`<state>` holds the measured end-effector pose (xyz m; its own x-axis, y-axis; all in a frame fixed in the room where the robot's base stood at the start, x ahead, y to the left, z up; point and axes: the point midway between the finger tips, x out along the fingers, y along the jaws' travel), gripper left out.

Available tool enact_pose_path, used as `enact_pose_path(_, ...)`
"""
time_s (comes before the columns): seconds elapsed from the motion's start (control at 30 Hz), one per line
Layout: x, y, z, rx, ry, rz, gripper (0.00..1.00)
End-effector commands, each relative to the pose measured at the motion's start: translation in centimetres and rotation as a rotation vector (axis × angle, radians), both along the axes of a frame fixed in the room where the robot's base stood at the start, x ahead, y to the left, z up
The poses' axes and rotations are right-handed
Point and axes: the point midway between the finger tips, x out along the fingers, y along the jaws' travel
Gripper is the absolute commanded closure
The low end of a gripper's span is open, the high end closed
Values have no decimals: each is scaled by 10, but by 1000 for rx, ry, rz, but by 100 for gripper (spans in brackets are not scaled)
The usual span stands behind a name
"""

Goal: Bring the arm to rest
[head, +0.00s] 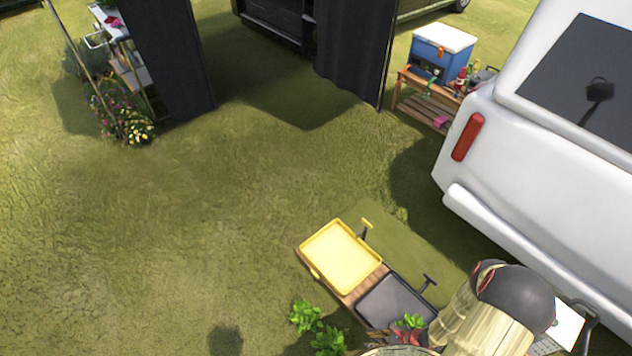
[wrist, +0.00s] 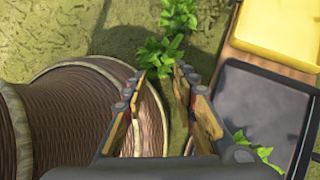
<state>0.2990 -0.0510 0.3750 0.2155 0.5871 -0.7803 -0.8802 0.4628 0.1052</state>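My gripper (wrist: 160,76) is in the wrist view with its two fingers spread apart. Nothing is held between them; a leafy green plant (wrist: 158,56) and grass show beyond the fingertips. A woven brown basket-like thing (wrist: 70,115) lies below and behind the left finger. In the head view I cannot clearly make out my gripper among the things at the lower right.
A yellow tray (head: 340,257) and a dark tray (head: 392,300) sit on a wooden stand, also seen in the wrist view (wrist: 285,30). A white vehicle (head: 530,150) stands at right. A blue cooler (head: 442,55) sits on a wooden table. Open grass lies left.

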Motion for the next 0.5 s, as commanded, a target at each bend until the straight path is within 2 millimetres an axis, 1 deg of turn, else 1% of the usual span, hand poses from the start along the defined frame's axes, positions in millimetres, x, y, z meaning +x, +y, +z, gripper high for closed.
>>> enact_pose_path(0.03, 13, -7, 21, 5, -25, 57, 72)
enact_pose_path(0.07, 18, -9, 33, 10, -39, 90, 72)
enact_pose_path(0.1, 26, -13, 51, 16, -58, 138, 72)
enact_pose_path(0.17, 38, -19, 80, 20, -86, 216, 72)
enact_pose_path(0.2, 47, -23, 100, 21, -107, 269, 72)
enact_pose_path(0.27, 58, -28, 132, 20, -133, 352, 72)
enact_pose_path(0.3, 64, -31, 153, 19, -152, 405, 72)
enact_pose_path(0.37, 73, -35, 185, 11, -175, 485, 72)
enact_pose_path(0.4, 78, -38, 206, 6, -188, 538, 72)
enact_pose_path(0.47, 84, -40, 238, -6, -209, 617, 72)
enact_pose_path(0.5, 87, -42, 258, -16, -223, 668, 72)
